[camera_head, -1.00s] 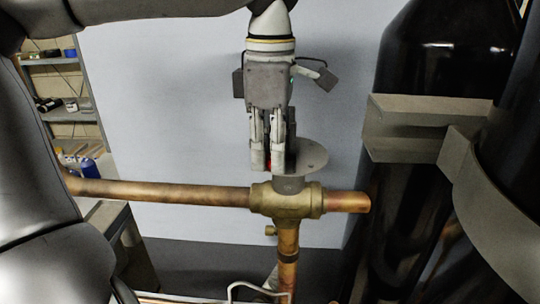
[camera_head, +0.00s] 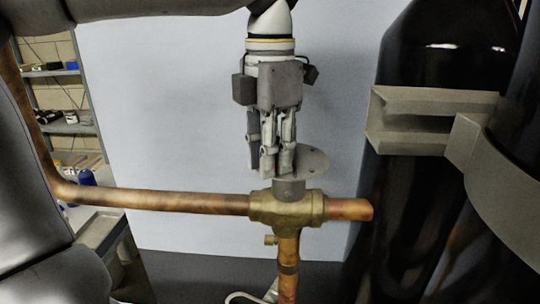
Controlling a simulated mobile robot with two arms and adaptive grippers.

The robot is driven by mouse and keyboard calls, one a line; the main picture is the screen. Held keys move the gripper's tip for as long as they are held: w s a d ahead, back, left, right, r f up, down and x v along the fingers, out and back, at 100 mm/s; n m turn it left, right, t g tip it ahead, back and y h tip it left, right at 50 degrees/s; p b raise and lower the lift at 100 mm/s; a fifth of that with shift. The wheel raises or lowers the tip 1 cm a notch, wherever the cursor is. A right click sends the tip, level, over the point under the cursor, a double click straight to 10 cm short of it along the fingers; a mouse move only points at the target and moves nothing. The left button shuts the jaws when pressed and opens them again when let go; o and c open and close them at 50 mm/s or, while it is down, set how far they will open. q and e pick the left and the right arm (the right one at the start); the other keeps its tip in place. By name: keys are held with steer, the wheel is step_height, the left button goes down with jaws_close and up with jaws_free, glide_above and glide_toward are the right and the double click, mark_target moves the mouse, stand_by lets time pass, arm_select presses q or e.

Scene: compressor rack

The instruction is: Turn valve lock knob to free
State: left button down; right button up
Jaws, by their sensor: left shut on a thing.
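The brass valve (camera_head: 287,208) sits on the copper pipe at the middle of the head view. A grey cylindrical stem (camera_head: 289,189) and a round grey plate (camera_head: 311,161) are on top of it. My left gripper (camera_head: 272,168) points down over the plate, its fingers shut on the valve lock knob. The fingers hide the knob, so I cannot see how far it is turned. My right gripper is not in view.
The copper pipe (camera_head: 150,198) runs left from the valve, and another goes down. Dark tanks (camera_head: 425,60) with a grey bracket (camera_head: 415,145) stand close on the right. Shelves (camera_head: 62,129) are at the far left. A pale panel is behind.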

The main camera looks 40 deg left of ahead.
arm_select(q)
steer(key=shift+r, duration=0.1)
stand_by(0.4)
steer(key=c, duration=1.3)
jaws_free()
steer(key=shift+o, duration=0.2)
step_height(320, 180, up, 12)
